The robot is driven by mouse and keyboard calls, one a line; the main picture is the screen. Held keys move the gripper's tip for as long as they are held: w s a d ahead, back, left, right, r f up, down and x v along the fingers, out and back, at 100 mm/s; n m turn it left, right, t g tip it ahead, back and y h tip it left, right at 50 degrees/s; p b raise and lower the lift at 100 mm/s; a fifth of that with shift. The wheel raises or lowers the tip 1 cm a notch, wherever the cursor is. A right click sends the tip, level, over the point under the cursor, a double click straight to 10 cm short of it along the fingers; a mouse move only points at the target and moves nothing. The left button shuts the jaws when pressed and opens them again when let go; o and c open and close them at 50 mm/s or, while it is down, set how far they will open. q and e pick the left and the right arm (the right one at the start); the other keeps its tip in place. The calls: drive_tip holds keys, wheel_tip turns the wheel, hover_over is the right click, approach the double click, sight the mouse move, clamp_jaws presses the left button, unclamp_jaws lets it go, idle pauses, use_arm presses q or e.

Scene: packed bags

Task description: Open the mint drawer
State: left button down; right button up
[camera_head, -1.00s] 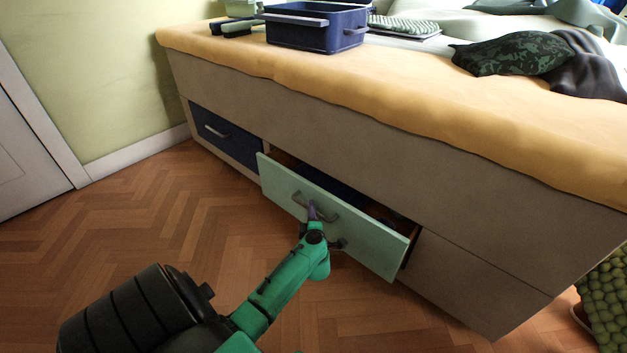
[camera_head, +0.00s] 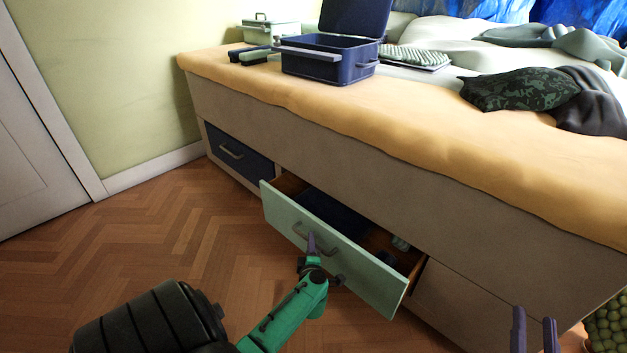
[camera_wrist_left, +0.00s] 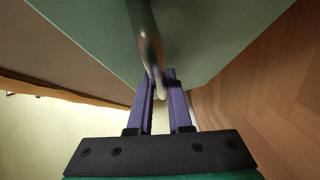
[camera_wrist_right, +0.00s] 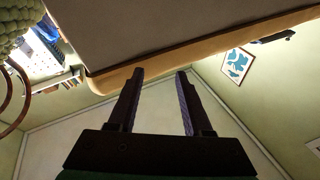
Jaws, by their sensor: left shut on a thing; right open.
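The mint drawer (camera_head: 350,262) in the bed base is pulled partway out, and dark folded things show inside it. Its curved metal handle (camera_head: 316,240) is on the front face. My left gripper (camera_head: 311,243) is shut on this handle; the left wrist view shows the purple fingers (camera_wrist_left: 160,92) around the handle (camera_wrist_left: 150,45). My right gripper (camera_head: 534,328) is open and empty at the lower right, in front of the bed; its spread fingers also show in the right wrist view (camera_wrist_right: 160,85).
A navy drawer (camera_head: 238,152) to the left is closed. On the bed are an open navy case (camera_head: 328,68), a mint box (camera_head: 270,30) and a dark patterned pillow (camera_head: 518,88). A green knobbly thing (camera_head: 606,325) stands at the lower right. The wood floor (camera_head: 130,240) at left is clear.

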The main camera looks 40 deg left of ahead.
drive_tip(key=s+a+f+m+g+h+p, duration=0.1)
drive_tip(key=s+f+g, duration=0.4)
drive_tip(key=f, duration=0.6)
drive_tip(key=s+f+g+h+p, duration=0.1)
drive_tip(key=s+f+g, duration=0.1)
drive_tip(key=s+f, duration=0.7)
use_arm(q)
drive_tip(key=s+p, duration=0.4)
drive_tip(key=s, duration=2.1)
drive_tip(key=shift+d+p, duration=0.35)
drive_tip(key=shift+d, duration=0.1)
use_arm(e)
drive_tip(key=shift+n+g, duration=0.4)
drive_tip(key=shift+g, duration=0.4)
drive_tip(key=shift+w+a+r, duration=0.1)
drive_tip(key=shift+w+r, duration=0.2)
drive_tip(key=shift+r, duration=0.4)
drive_tip(key=shift+w+d+r, duration=0.1)
drive_tip(key=shift+w+r, duration=0.15)
drive_tip(key=shift+r, duration=0.45)
drive_tip(key=shift+w+a+r, duration=0.1)
drive_tip(key=shift+w+r, duration=0.2)
drive_tip(key=shift+r, duration=0.4)
use_arm(q)
drive_tip(key=shift+w+f, duration=0.1)
use_arm(e)
drive_tip(key=shift+y, duration=0.3)
